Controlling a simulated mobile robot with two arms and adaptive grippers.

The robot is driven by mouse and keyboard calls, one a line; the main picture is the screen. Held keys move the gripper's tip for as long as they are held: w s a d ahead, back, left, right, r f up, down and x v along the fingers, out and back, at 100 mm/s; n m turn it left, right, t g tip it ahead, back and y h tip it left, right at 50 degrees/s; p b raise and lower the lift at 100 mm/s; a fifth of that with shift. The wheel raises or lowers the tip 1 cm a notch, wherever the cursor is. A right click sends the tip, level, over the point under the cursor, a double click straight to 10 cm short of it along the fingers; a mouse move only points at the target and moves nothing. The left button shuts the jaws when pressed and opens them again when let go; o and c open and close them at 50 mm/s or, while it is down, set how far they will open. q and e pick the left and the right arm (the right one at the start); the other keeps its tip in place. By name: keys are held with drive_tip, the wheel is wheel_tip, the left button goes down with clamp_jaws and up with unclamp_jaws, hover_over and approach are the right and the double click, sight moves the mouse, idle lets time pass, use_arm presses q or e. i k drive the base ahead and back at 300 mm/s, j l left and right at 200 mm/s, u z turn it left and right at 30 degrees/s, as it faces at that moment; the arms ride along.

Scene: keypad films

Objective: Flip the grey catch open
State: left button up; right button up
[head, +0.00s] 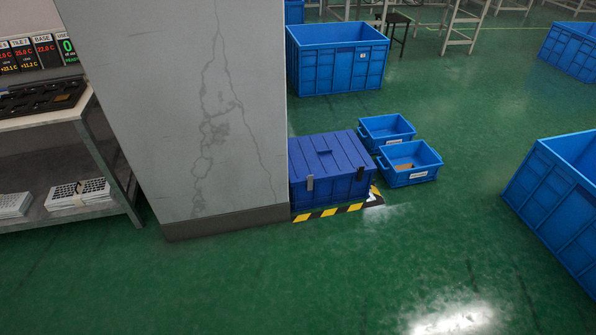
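A dark blue lidded crate (328,190) stands on the floor at the right foot of a grey pillar. Two small catches show on its front, near the lid's edge. The left one looks grey (310,183) and the right one looks darker (360,173). Both are too small to tell for sure whether they are shut or flipped open. The lid (325,152) lies flat on the crate. The pillar stands against the crate's left side in the picture. Neither of my grippers is in view.
The wide pillar (190,110) blocks the left middle. A shelf bench (60,120) stands left of it. Two small open blue bins (410,175) sit right of the crate. Larger blue bins (340,85) stand behind and at the right (555,210). The green floor in front is clear.

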sight(310, 178)
drive_tip(key=i+l, duration=0.1)
drive_tip(key=i, duration=0.35)
drive_tip(key=i+l, duration=0.15)
drive_tip(key=i, duration=0.3)
drive_tip(key=i+l, duration=0.2)
drive_tip(key=l, duration=0.15)
drive_tip(key=i+l+u, duration=0.15)
drive_tip(key=l, duration=0.25)
drive_tip(key=i+l, duration=0.3)
drive_tip(key=i+l+u, duration=0.15)
drive_tip(key=l, duration=0.3)
drive_tip(key=i+l, duration=0.25)
drive_tip(key=l, duration=0.2)
drive_tip(key=i+l+u, duration=0.15)
drive_tip(key=l, duration=0.25)
drive_tip(key=i+l, duration=0.2)
drive_tip(key=l, duration=0.2)
drive_tip(key=i+l+u, duration=0.15)
drive_tip(key=l, duration=0.3)
